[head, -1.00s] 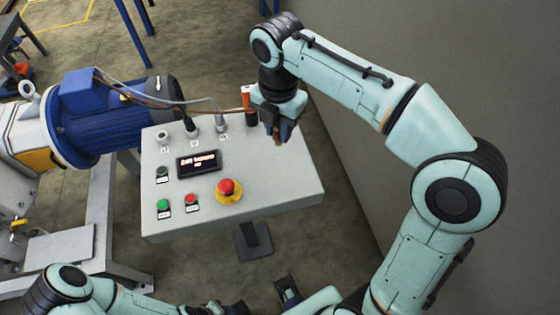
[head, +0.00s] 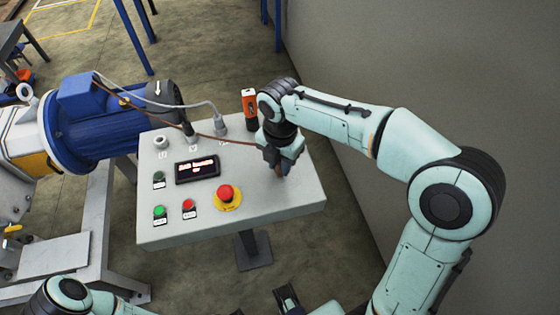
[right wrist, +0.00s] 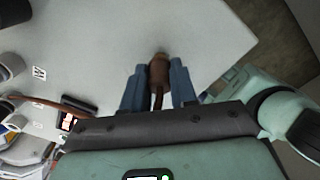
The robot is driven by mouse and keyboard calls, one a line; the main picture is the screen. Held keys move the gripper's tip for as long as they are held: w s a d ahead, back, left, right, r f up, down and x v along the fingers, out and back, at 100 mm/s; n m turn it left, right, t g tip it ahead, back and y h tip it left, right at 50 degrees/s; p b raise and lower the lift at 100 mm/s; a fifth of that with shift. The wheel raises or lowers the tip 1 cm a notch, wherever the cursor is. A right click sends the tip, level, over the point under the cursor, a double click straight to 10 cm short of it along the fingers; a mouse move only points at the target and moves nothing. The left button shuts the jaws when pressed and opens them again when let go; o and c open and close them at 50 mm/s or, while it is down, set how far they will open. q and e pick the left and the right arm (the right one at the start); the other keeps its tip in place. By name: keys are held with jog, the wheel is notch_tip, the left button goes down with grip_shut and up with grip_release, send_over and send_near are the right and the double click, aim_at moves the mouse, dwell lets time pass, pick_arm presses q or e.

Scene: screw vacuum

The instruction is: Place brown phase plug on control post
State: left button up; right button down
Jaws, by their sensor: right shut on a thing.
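The control post (head: 230,223) is a light grey panel with buttons, a display and a row of sockets along its back edge. My right gripper (head: 281,172) is over the panel's right part, shut on the brown phase plug. In the right wrist view the plug (right wrist: 160,74) sits between the two blue-grey fingers, with its brown cable trailing back. I cannot tell whether its tip touches the panel. The left socket (head: 161,142) is empty. A black plug (head: 189,131) and a grey plug (head: 220,125) stand in the others.
The blue motor (head: 95,130) stands left of the panel, with cables running to the plugs. An orange and black tool (head: 250,108) stands upright at the panel's back edge. A red emergency button (head: 226,193) rises near the front. A grey wall (head: 450,80) is on the right.

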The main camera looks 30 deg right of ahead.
jog(key=shift+f, duration=0.1)
jog(key=shift+f, duration=0.1)
jog(key=c, duration=0.9)
grip_release()
notch_tip(320, 180, up, 12)
jog(key=p, duration=0.2)
jog(key=shift+r+p, duration=0.25)
jog(key=shift+p, duration=0.05)
